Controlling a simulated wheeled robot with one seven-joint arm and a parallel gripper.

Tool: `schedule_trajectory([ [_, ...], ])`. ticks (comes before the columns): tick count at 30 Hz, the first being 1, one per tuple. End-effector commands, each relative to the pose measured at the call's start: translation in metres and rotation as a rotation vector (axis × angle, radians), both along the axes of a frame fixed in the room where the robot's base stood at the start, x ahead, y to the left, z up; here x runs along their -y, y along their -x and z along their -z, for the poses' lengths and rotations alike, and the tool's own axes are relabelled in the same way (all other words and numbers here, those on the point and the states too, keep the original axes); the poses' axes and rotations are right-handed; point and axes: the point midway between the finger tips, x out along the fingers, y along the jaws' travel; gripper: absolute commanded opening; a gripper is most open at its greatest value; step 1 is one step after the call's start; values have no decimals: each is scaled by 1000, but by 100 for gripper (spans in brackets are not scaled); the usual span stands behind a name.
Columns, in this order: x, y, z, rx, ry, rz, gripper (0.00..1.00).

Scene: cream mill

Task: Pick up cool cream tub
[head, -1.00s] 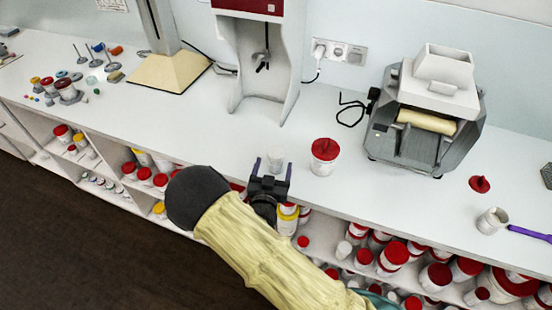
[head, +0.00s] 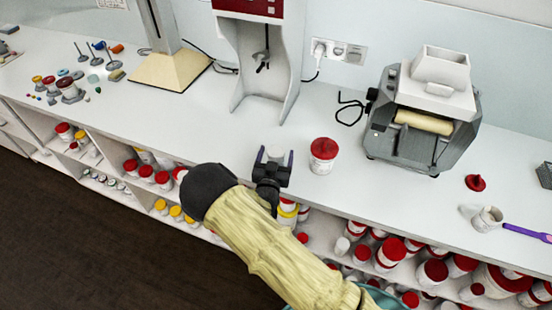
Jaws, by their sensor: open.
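A small white tub (head: 275,151) stands on the white counter, in front of the tall white mixer. My gripper (head: 273,160) is open, with one finger on each side of this tub. I cannot tell whether the fingers touch it. The lower part of the tub is hidden by my gripper. A larger white tub with a red lid (head: 323,155) stands just to the right, apart from my gripper. No label is readable on either tub.
The mixer (head: 289,65) stands behind, and a grey roller mill (head: 421,125) stands to the right. A red lid (head: 475,183), an open jar (head: 487,219) and a purple spatula (head: 527,233) lie further right. Shelves below hold many tubs.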

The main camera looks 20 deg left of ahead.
Motion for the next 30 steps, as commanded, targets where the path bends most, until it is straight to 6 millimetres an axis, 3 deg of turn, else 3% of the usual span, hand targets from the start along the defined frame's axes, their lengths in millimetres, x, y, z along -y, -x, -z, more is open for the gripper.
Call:
schedule_trajectory([
  [6, 0, 0, 0, 0, 0, 0, 74],
  [12, 0, 0, 0, 0, 0, 0, 35],
  [14, 0, 0, 0, 0, 0, 0, 26],
  [23, 0, 0, -2, 1, -1, 0, 26],
  [30, 0, 0, -22, 3, -3, 1, 26],
])
